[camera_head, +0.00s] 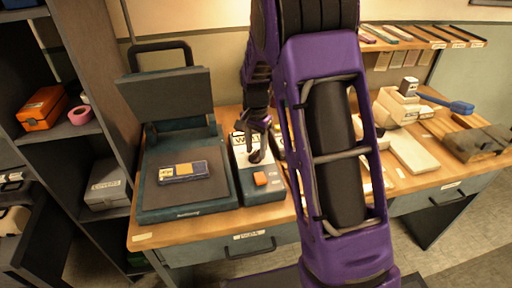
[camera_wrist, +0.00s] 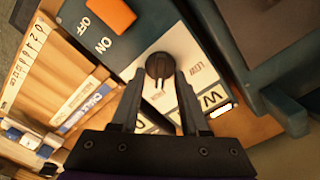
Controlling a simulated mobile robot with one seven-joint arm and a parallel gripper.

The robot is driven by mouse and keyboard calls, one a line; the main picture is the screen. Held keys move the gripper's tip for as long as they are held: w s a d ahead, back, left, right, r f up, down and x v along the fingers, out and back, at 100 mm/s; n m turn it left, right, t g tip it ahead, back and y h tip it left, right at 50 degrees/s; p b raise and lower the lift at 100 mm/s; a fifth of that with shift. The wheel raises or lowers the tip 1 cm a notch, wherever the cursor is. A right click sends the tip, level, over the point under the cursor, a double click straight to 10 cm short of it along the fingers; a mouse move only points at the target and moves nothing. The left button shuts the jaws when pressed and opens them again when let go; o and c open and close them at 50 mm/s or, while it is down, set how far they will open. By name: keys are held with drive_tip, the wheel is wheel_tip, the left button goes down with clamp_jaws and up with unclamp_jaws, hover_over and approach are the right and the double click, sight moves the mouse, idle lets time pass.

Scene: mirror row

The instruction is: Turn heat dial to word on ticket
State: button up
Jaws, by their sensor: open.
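The heat dial (camera_wrist: 159,67) is a round black knob on a white label panel (camera_wrist: 190,55). The panel is on the blue-grey control box (camera_head: 265,194), beside the heat press. My gripper (camera_wrist: 159,77) is open, with one fingertip on each side of the dial; I cannot tell whether they touch it. In the head view my gripper (camera_head: 257,140) reaches over the box and partly hides the panel. Small print and a large "W" show on the panel, but most words are unreadable. The dial's setting is unclear. I cannot identify the ticket with certainty.
An orange switch (camera_wrist: 111,14) marked ON and OFF is close to the dial. The heat press (camera_head: 186,212) stands left with its lid (camera_head: 168,92) raised and a blue-and-tan piece (camera_head: 183,171) on its bed. Striped cards (camera_wrist: 88,103) lie on the wooden bench.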

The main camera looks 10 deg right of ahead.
sight(256, 151)
wheel_tip(256, 151, up, 17)
drive_tip(key=p, duration=0.2)
drive_tip(key=shift+r, duration=0.2)
idle(0.4)
